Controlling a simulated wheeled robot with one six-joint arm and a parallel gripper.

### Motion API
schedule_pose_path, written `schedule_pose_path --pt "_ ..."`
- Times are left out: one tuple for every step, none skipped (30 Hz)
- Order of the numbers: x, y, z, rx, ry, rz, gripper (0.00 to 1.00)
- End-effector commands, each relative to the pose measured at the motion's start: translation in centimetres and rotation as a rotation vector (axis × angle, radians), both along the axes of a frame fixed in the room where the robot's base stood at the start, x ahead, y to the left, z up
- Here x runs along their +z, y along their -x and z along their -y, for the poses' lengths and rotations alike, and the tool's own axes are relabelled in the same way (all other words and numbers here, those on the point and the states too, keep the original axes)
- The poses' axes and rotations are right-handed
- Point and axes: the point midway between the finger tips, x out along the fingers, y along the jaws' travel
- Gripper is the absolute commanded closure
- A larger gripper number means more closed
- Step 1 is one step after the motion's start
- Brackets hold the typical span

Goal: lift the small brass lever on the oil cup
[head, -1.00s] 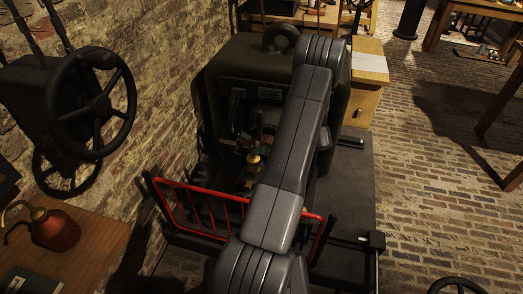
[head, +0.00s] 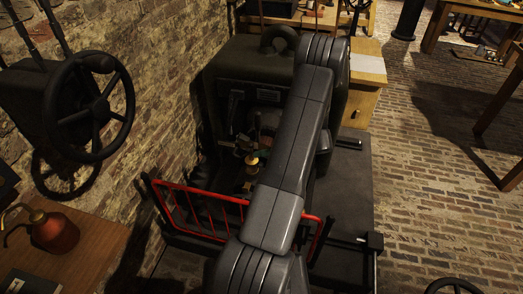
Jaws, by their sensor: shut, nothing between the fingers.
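The brass oil cup (head: 251,160) sits low among small dark fittings on the front of a dark machine, left of my forearm. A small brass-coloured piece (head: 238,144) shows just up and left of it. It may be the lever, but it is too small to tell, and so is whether it is raised. My arm crosses in front of the machine's right side and bends down behind my forearm. My gripper is hidden behind my arm, so its distance from the cup cannot be seen.
A red guard rail (head: 205,206) stands in front of the machine (head: 245,62). A black handwheel (head: 92,100) is on the brick wall at left. A red oil can (head: 52,230) stands on a wooden bench (head: 98,244). The brick floor (head: 435,180) at right is open.

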Motion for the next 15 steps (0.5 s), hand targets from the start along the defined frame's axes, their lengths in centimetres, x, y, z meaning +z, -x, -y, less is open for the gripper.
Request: schedule_pose_path --pt "-1.1 0.8 0.1 -0.001 -0.001 -0.007 1.00" --pt "-1.6 1.2 0.1 0.000 0.000 -0.007 1.00" --pt "-2.2 1.8 0.2 0.001 0.001 -0.008 1.00" --pt "-1.4 1.5 1.3 -0.003 0.003 0.000 1.00" --pt "-1.1 1.5 2.1 -0.003 0.003 0.001 1.00" --pt "-0.8 1.6 3.1 -0.003 0.004 -0.001 1.00" --pt "-0.7 1.6 3.8 -0.003 0.003 0.000 1.00" --pt "-0.5 1.6 4.4 -0.003 0.003 0.000 1.00" --pt "-0.3 1.7 5.3 -0.002 0.004 -0.001 1.00" --pt "-0.1 1.7 5.9 -0.002 0.003 -0.001 1.00" --pt "0.1 1.7 6.4 -0.002 0.003 -0.001 1.00" --pt "0.3 1.8 7.1 -0.002 0.003 -0.002 1.00" --pt "0.4 1.9 7.6 -0.001 0.003 -0.003 1.00" --pt "0.5 1.9 8.0 -0.001 0.003 -0.002 1.00" --pt "0.6 1.9 8.5 -0.001 0.003 -0.002 1.00"
